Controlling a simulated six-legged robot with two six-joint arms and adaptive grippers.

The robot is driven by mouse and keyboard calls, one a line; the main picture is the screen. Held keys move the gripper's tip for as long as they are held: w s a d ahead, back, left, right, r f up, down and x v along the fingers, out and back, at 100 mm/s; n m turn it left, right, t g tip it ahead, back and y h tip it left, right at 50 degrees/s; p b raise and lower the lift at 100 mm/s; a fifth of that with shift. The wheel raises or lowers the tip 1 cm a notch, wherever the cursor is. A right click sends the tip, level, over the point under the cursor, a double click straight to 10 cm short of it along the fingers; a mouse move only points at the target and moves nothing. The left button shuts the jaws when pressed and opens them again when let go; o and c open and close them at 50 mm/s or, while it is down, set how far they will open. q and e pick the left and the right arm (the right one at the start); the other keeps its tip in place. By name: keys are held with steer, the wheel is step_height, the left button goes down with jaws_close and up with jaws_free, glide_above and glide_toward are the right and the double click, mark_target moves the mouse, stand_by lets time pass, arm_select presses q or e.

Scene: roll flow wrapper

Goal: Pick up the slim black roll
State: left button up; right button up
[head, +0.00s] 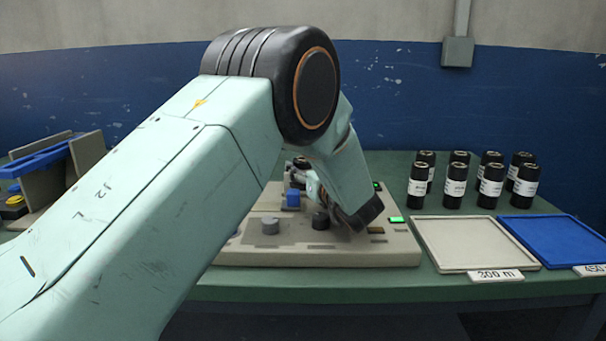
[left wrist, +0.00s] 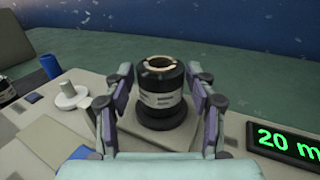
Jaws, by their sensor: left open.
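A black roll (left wrist: 160,88) with a pale label band and a cream-rimmed hollow core stands upright in the left wrist view. It sits on a wider round black base on the machine. My left gripper (left wrist: 158,74) is open, with one finger on each side of the roll. I cannot tell whether the fingers touch it. In the head view my left arm hides most of the gripper and the area around it. Several more black rolls (head: 455,180) with white labels stand upright on the table at the right. My right gripper is not in view.
The beige machine (head: 340,257) carries knobs, a blue block (head: 292,198) and a green display (left wrist: 290,143) that starts with "20 m". A beige tray (head: 466,243) marked 300 m and a blue tray (head: 560,241) are empty at the right. A blue wall stands behind.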

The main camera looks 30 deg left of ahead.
arm_select(q)
steer(key=shift+c, duration=0.6)
steer(key=c, duration=0.8)
steer(key=shift+c, duration=0.2)
step_height(320, 180, up, 10)
steer(key=p, duration=0.3)
